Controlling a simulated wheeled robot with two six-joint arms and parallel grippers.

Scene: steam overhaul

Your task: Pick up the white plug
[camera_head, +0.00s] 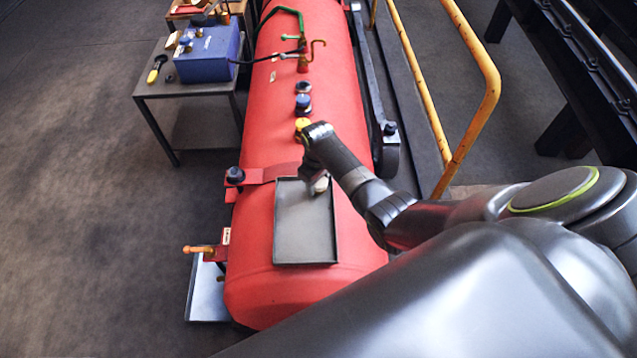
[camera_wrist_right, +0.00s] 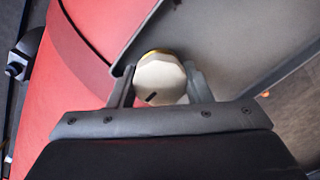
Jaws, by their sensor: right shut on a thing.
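The white plug (camera_wrist_right: 160,80) is a faceted, off-white piece with a dark slot mark and a yellowish rim. In the right wrist view it sits between the two fingers of my right gripper (camera_wrist_right: 160,90), which is shut on it. In the head view the plug (camera_head: 321,185) shows in small part at the upper right of a grey tray (camera_head: 305,235), below my right gripper (camera_head: 316,181). I cannot tell whether the plug touches the tray. My left gripper is not in view.
The tray lies on top of a long red tank (camera_head: 283,130). Blue and yellow caps (camera_head: 302,124) and a tap stand farther along it. A side table (camera_head: 190,85) with a blue box (camera_head: 207,55) stands left. A yellow rail (camera_head: 470,120) runs right. The left floor is clear.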

